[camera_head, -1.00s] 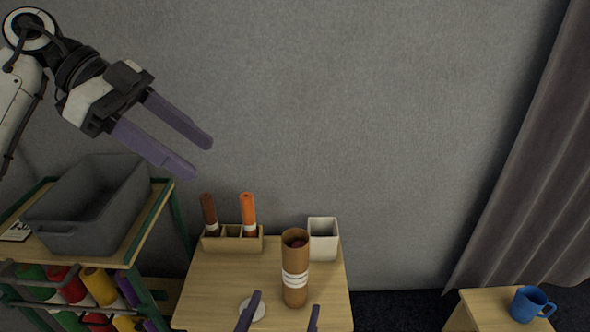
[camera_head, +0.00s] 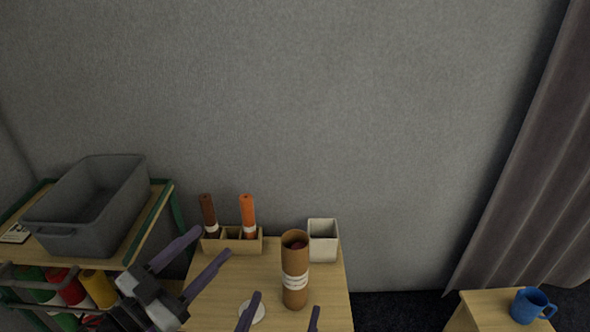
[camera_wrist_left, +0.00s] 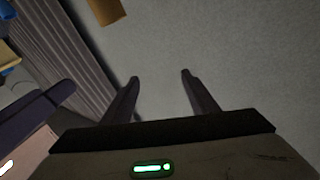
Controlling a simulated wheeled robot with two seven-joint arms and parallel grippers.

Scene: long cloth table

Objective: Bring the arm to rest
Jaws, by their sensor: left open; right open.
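My left gripper (camera_head: 212,248) is low at the left of the head view, between the shelf rack and the table. Its two purple fingers are apart and empty, and they point up and to the right. In the left wrist view its fingers (camera_wrist_left: 160,82) are spread with only grey surface between them. My right gripper (camera_head: 282,312) shows only as two purple fingertips at the bottom edge of the head view. They are apart with nothing between them, and the rest of it is out of view.
A wooden table (camera_head: 225,290) bears a brown tube (camera_head: 295,270), a white square cup (camera_head: 322,240) and a wooden holder (camera_head: 232,245) with brown and orange rolls. A grey bin (camera_head: 85,205) sits on the rack at left. A blue mug (camera_head: 530,305) stands on a stool at right.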

